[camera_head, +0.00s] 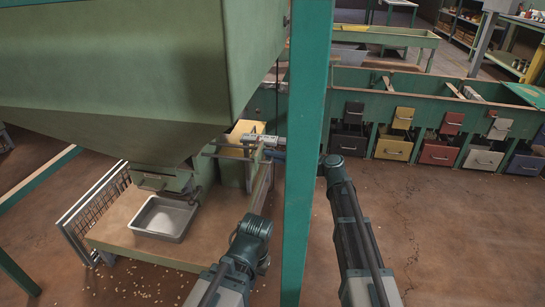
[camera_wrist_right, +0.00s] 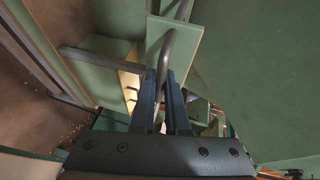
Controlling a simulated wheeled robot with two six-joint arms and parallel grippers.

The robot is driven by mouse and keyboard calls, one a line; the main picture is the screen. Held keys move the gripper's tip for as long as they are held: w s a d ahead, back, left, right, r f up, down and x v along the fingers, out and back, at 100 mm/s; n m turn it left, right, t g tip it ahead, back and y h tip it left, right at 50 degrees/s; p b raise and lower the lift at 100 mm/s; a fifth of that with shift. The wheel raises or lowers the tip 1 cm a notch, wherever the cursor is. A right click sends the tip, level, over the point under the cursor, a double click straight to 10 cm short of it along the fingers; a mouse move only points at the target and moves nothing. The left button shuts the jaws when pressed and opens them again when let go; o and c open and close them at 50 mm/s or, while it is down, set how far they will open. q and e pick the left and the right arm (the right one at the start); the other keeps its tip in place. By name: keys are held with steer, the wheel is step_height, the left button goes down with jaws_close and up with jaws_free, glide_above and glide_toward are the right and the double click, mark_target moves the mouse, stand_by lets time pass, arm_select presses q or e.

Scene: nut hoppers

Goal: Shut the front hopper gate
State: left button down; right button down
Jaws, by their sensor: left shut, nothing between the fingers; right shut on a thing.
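The big green hopper (camera_head: 120,70) fills the upper left of the head view. In the right wrist view my right gripper (camera_wrist_right: 163,88) is shut on a curved grey handle (camera_wrist_right: 165,50). The handle stands on a flat green plate (camera_wrist_right: 184,42), which appears to be the gate. In the head view my right gripper (camera_head: 266,143) is beside the hopper's lower right side, partly behind the green post; its handle is too small to make out there. My left gripper (camera_head: 252,238) is lower, in front of the platform, and holds nothing; its fingertips are hard to make out.
A green upright post (camera_head: 308,150) stands between my arms. A metal tray (camera_head: 165,217) sits on the platform (camera_head: 115,232) under the hopper's outlet (camera_head: 160,182). Nuts lie scattered on the floor. A row of bins (camera_head: 440,153) stands behind; the floor at right is clear.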

steer(key=shift+a, duration=0.1)
steer(key=a, duration=0.2)
steer(key=w+a, duration=0.1)
steer(key=a, duration=0.2)
steer(key=shift+a, duration=0.1)
steer(key=c, duration=0.9)
jaws_free()
steer(key=p, duration=0.3)
glide_toward(260, 155)
steer(key=d, duration=0.2)
steer(key=shift+s, duration=0.25)
steer(key=shift+a+f, duration=0.1)
